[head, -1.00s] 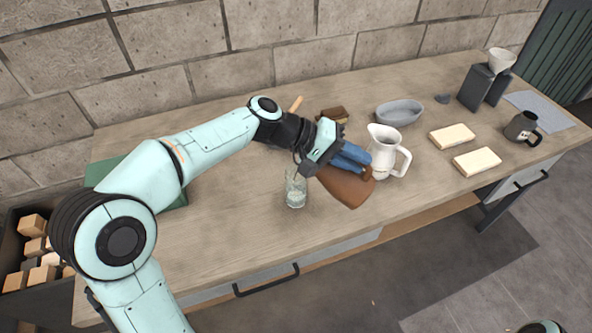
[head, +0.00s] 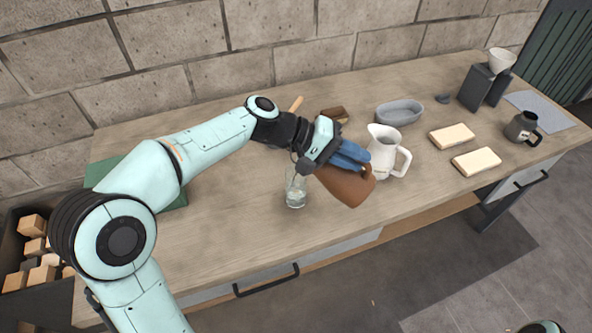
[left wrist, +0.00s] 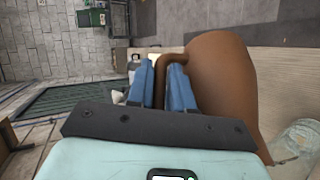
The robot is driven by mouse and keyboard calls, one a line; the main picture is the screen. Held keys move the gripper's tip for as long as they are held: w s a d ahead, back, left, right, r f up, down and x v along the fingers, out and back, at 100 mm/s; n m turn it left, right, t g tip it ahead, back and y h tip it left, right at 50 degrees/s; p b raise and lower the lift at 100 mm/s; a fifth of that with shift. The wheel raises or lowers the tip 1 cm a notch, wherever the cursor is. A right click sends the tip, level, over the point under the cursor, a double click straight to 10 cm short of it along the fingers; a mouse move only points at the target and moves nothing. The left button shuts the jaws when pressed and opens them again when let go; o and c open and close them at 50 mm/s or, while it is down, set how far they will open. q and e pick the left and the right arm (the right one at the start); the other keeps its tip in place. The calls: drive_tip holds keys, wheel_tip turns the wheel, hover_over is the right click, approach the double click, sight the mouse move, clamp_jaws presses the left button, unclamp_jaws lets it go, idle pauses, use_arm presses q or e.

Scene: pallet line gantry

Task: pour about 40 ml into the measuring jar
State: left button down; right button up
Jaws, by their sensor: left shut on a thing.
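My left gripper (head: 340,154) is shut on the handle of a brown jug (head: 347,187), with its blue fingers on either side of the handle. The jug is held tilted, its mouth end toward the clear measuring jar (head: 296,192), which stands upright on the bench just left of it. Something pale shows low in the jar; I cannot read a level. No stream is clear to see. In the left wrist view the jug (left wrist: 224,85) fills the right side, with the jar (left wrist: 298,140) at its lower right. My right gripper is not in view.
A white pitcher (head: 383,150) stands close behind and right of the jug. A grey oval bowl (head: 399,113), two pale blocks (head: 476,161), a dark mug (head: 521,128) and a black stand with a white dripper (head: 502,60) are further right. The bench front is clear.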

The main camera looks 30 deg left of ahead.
sight(363, 182)
use_arm(q)
drive_tip(key=shift+r, duration=0.1)
drive_tip(key=d+f+y, duration=0.1)
drive_tip(key=f+p, duration=0.1)
drive_tip(key=d+m+y, duration=0.1)
drive_tip(key=shift+s+d+f+y, duration=0.25)
drive_tip(key=shift+d+f+y, duration=0.05)
drive_tip(key=shift+f, duration=0.1)
drive_tip(key=shift+w+f+g, duration=0.3)
drive_tip(key=shift+f, duration=0.2)
drive_tip(key=shift+s+d+f+y+p, duration=0.3)
drive_tip(key=shift+f+y+p, duration=0.2)
drive_tip(key=shift+y+p, duration=0.1)
drive_tip(key=shift+d+f, duration=0.1)
drive_tip(key=shift+f, duration=0.15)
drive_tip(key=shift+w+d+f+y+p, duration=0.1)
drive_tip(key=shift+w+f+y+p, duration=0.1)
drive_tip(key=shift+f+y+p, duration=0.15)
drive_tip(key=shift+s+f, duration=0.1)
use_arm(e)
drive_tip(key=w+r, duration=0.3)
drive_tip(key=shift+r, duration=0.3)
use_arm(q)
drive_tip(key=shift+s, duration=0.1)
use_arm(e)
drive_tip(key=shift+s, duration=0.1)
